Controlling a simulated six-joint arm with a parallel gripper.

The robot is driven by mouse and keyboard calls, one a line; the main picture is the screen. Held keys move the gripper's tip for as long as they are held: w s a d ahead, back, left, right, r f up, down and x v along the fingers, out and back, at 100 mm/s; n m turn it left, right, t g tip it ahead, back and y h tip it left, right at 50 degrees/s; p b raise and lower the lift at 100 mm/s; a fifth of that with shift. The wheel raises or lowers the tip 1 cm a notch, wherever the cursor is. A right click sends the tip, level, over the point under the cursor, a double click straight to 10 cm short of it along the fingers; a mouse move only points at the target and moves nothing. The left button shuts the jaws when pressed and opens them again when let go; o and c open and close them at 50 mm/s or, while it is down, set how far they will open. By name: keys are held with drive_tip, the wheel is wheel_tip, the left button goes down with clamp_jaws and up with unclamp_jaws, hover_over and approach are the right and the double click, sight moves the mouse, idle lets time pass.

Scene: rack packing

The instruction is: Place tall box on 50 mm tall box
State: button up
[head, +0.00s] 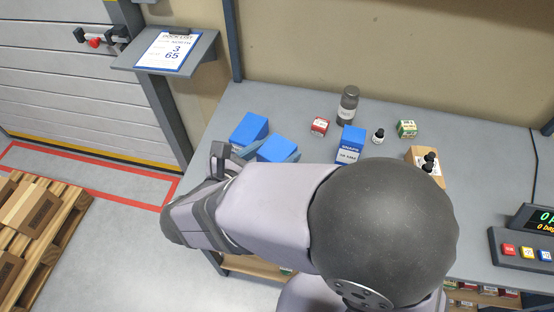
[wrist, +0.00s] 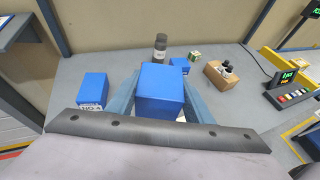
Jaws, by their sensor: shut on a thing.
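Three blue boxes are in view. My gripper (wrist: 161,100) is shut on one blue box (wrist: 163,86), its two blue-grey fingers along the box's sides. This held box (head: 277,149) also shows in the head view, partly hidden by my arm. A second blue box (head: 250,127) stands on the bench just left of it, and in the wrist view (wrist: 92,88) it is left of the fingers. A third blue box (head: 351,141) with a white label stands to the right; the wrist view shows part of it (wrist: 180,65) behind the held box. I cannot tell which is the 50 mm one.
On the grey bench (head: 290,100) stand a dark jar (head: 347,105), a red box (head: 320,126), a small dark bottle (head: 378,136), a green-and-white box (head: 406,129) and a brown carton (head: 422,158) with bottles. A button console (head: 522,246) is at the right.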

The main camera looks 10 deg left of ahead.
drive_tip(key=shift+f, duration=1.7)
drive_tip(key=o, duration=1.4)
drive_tip(key=shift+f, duration=0.15)
drive_tip(key=shift+s+r, duration=0.1)
drive_tip(key=shift+r, duration=0.1)
drive_tip(key=b+v, duration=0.2)
drive_tip(key=v, duration=0.9)
drive_tip(key=shift+s+a+r, duration=0.15)
drive_tip(key=shift+s+a, duration=0.05)
drive_tip(key=shift+s, duration=0.1)
drive_tip(key=shift+w, duration=0.1)
